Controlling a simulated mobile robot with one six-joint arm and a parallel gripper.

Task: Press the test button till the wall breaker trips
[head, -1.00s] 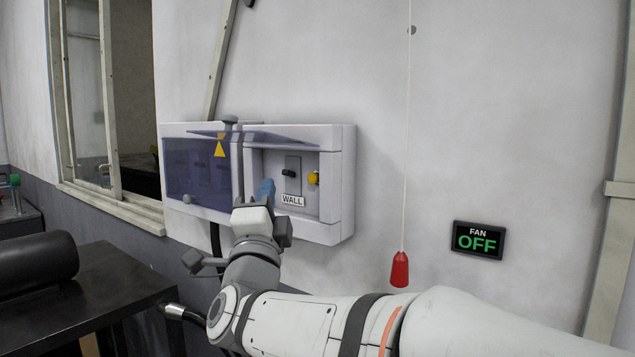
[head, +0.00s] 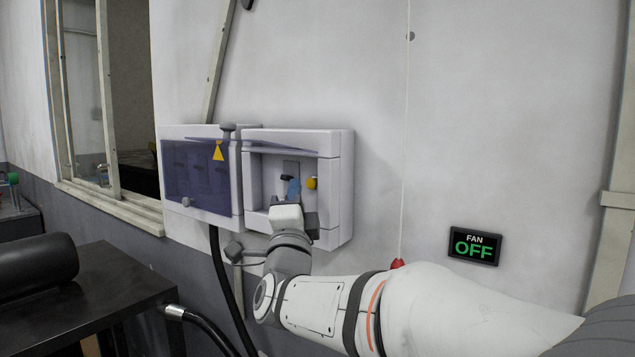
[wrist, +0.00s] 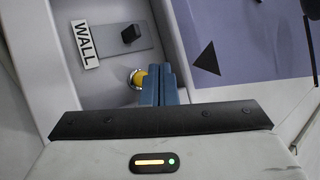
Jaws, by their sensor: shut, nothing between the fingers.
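The yellow test button (head: 312,183) is on the right inside the open right-hand box (head: 347,190). The dark breaker lever (head: 288,178) is left of it. In the wrist view the lever (wrist: 131,34) sits on a grey plate beside the WALL label (wrist: 85,44). My gripper (head: 294,189), with blue fingers, is shut and empty in front of the box, just left of the button in the head view. In the wrist view the fingertips (wrist: 160,70) overlap the button (wrist: 139,77) and partly hide it; I cannot tell whether they touch. The label is hidden in the head view.
The box's clear tinted lid (head: 260,143) is raised above the opening. A closed box with a tinted cover (head: 195,170) adjoins on the left. A red pull-cord handle (head: 397,263) hangs behind my arm. The fan sign (head: 475,246) reads OFF.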

